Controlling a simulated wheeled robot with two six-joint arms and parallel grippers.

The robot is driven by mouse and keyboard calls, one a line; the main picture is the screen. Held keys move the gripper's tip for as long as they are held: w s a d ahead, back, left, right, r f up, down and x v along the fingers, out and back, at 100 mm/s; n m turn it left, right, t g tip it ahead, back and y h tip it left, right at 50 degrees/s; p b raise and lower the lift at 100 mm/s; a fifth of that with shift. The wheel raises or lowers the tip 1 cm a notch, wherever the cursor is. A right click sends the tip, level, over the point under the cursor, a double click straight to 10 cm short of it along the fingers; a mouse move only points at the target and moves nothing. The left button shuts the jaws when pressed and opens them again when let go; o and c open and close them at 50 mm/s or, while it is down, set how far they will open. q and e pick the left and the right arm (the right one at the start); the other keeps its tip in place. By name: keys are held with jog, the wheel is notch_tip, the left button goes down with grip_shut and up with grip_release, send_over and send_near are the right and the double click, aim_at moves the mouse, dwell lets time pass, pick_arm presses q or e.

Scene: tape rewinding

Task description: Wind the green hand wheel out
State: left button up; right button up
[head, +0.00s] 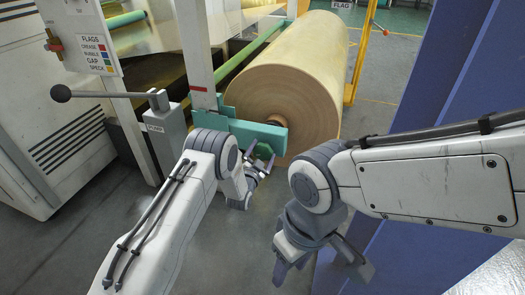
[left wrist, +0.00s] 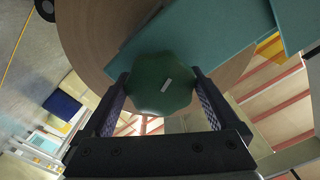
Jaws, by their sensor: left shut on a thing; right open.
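The green hand wheel (left wrist: 150,88) is a dark green, many-sided knob with a small pale mark on its face. In the left wrist view it sits between the two fingers of my left gripper, which is shut on it. My left gripper (head: 262,162) is in front of the teal arm (head: 260,136) at the near end of the big tan roll (head: 285,85). In the head view I cannot make out the wheel clearly. My right gripper (head: 322,265) is open and empty, pointing down, lower and to the right.
A lever with a dark ball knob (head: 61,93) stands at the left by a grey post (head: 166,135). A blue upright (head: 445,75) is on the right behind my right arm. Open grey floor (head: 110,215) lies at the lower left.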

pick_arm(q)
jog(key=n+p, duration=0.1)
jog(key=n, duration=0.2)
jog(key=shift+s+n, duration=0.1)
jog(key=shift+n, duration=0.2)
jog(key=n, duration=0.3)
jog(key=shift+n+p, duration=0.3)
jog(key=shift+p, duration=0.1)
jog(key=n+p, duration=0.1)
jog(key=n, duration=0.5)
jog(key=shift+f+n, duration=0.1)
jog(key=shift+n, duration=0.2)
jog(key=n+p, duration=0.1)
jog(key=n, duration=0.5)
jog(key=shift+d, duration=0.1)
jog(key=n+p, duration=0.1)
jog(key=n, duration=0.2)
jog(key=shift+n, duration=1.9)
